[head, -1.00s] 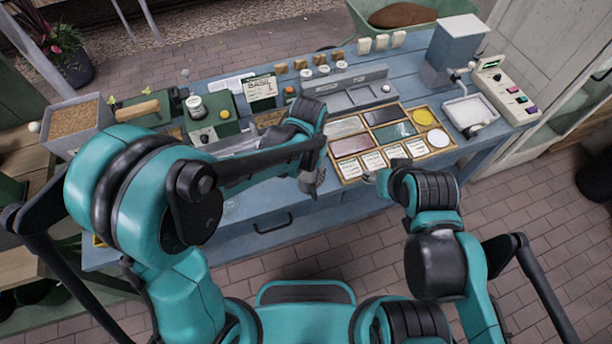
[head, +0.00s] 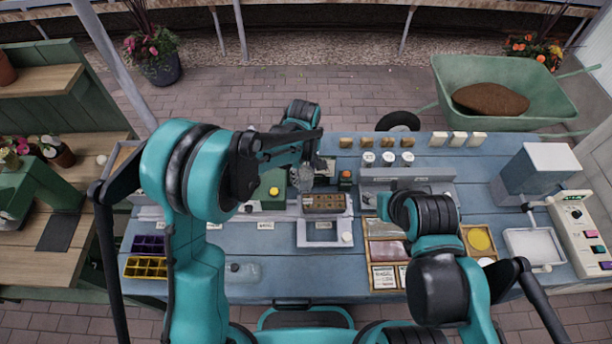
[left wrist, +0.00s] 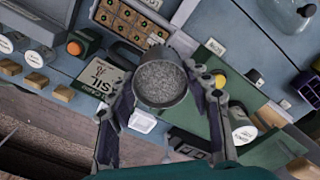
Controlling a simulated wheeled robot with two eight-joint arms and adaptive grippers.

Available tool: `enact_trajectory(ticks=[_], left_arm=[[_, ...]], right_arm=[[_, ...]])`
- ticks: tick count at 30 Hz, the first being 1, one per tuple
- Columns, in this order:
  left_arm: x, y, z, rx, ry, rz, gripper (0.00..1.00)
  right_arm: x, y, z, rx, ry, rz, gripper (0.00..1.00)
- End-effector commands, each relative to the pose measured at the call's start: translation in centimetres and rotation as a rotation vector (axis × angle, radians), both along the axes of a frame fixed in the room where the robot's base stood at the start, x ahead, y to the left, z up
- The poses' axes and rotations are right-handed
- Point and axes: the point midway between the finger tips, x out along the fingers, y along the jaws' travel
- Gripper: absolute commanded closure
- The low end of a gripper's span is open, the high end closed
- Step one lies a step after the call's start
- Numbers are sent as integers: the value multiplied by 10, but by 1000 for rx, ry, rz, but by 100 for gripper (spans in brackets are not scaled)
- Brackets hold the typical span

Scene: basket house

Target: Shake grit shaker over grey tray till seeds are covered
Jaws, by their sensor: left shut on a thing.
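The grit shaker (left wrist: 162,82) is a round grey cup filled with speckled grit, seen from above in the left wrist view. My left gripper (head: 303,168) is shut on it, with a finger on each side. In the head view the shaker (head: 303,180) is partly hidden by the gripper, just behind and left of the grey tray. The grey tray (head: 346,212) has brown soil-coloured cells. Its cells also show in the left wrist view (left wrist: 128,22), apart from the shaker.
Small jars (head: 388,159) and blocks line the table's back. Purple (head: 150,244) and yellow (head: 146,267) cell trays lie at left, a clear bottle (head: 243,272) in front. The blue front middle is partly clear.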

Motion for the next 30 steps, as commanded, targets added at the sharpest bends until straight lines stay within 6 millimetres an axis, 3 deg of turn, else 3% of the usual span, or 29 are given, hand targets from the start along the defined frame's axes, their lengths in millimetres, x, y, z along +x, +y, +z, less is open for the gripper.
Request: enact_trajectory(ticks=[18, 30], left_arm=[[0, 0, -52, 0, 0, 3, 87], [0, 0, -54, 0, 0, 2, 87]], right_arm=[[0, 0, -32, 0, 0, 0, 52], [0, 0, -32, 0, 0, 0, 52]])
